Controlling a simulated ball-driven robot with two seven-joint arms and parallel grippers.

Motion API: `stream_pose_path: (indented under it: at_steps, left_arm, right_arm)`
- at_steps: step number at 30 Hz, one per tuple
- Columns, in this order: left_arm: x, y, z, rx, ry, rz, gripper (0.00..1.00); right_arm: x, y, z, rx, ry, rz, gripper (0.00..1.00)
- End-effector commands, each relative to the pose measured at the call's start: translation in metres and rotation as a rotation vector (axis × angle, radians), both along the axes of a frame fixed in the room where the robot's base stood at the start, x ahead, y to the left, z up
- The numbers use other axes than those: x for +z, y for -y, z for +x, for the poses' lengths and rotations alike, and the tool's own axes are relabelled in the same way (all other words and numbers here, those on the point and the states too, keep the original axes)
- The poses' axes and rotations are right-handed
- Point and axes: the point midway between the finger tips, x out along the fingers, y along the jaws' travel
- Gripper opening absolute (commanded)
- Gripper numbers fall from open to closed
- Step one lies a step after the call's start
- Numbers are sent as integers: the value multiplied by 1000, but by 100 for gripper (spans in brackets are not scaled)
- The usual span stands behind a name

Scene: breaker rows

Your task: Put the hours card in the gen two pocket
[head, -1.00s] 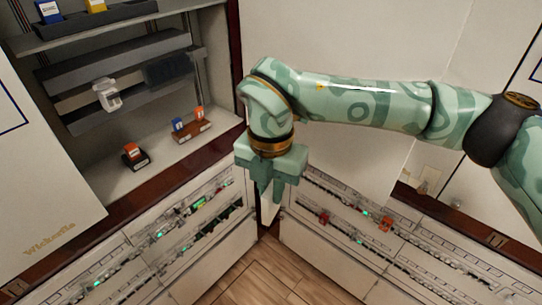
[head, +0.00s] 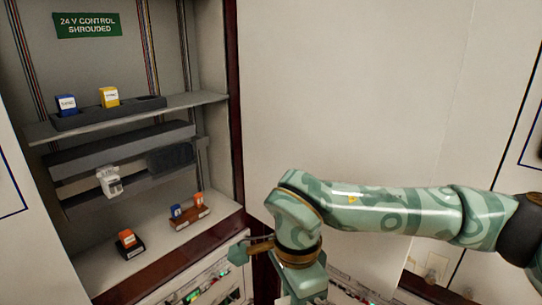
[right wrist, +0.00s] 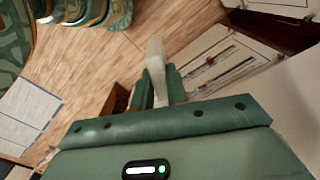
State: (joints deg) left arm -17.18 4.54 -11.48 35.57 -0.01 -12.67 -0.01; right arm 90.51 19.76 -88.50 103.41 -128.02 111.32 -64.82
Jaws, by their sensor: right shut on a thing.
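My right gripper (right wrist: 160,86) is shut on a narrow white thing (right wrist: 155,58) in the right wrist view. It looks like the hours card seen nearly edge-on, and its print cannot be read. In the head view the right gripper (head: 298,282) is at the bottom edge, in front of the pale wall panel, with its fingertips hidden or out of frame. I cannot tell which part is the gen two pocket; no such label is readable. My left gripper is not in view.
An open cabinet at left has a shelf (head: 200,99) with blue (head: 67,104) and yellow (head: 109,97) blocks. A white device (head: 109,181) sits on a rail. Orange (head: 127,238) and blue (head: 176,211) blocks stand below. A pale fitting (head: 436,266) is at lower right.

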Motion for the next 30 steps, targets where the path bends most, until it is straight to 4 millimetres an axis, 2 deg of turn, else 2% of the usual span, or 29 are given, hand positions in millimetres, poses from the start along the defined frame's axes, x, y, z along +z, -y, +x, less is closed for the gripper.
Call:
stream_pose_path:
  at_steps: [3, 9, 15, 18, 24, 30]
  left_arm:
    - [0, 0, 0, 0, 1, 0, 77]
    - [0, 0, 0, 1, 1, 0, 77]
    - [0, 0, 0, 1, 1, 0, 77]
    - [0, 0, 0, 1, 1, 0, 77]
    - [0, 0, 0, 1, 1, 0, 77]
    - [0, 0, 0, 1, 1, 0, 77]
  right_arm:
    - [-4, 21, -4, 352, -2, 0, 0]
    - [-12, 63, -13, 915, -1, 0, 0]
    - [-23, 113, -29, 1271, -3, 0, 0]
    - [-28, 136, -37, 1265, -3, 0, 0]
    - [-35, 165, -44, 1196, -2, 1, 0]
    - [-38, 169, -44, 1184, 1, -2, 0]
